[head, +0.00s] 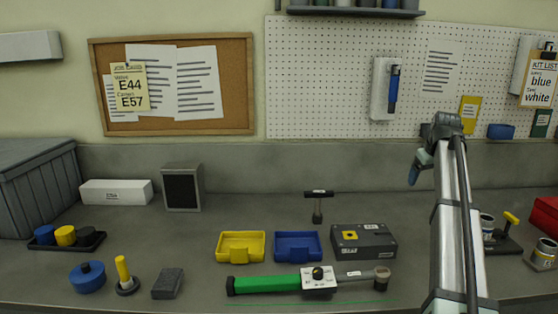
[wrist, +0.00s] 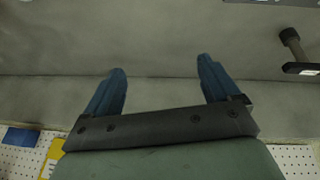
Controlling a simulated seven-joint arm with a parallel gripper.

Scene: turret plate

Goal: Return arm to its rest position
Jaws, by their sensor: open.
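My gripper (wrist: 162,88) shows in the wrist view with its two blue fingers spread apart and nothing between them. In the head view my gripper (head: 413,172) is raised above the bench at the right, in front of the pegboard, with its fingers pointing down. It touches nothing that I can see. My arm rises from the bottom right of the head view and hides part of the bench behind it.
A grey block with a yellow square (head: 362,241), a blue tray (head: 298,258), a yellow tray (head: 228,258) and a green-handled tool (head: 265,284) lie on the bench. A black T-handled tool (head: 318,205) stands behind. The bench's back middle is mostly clear.

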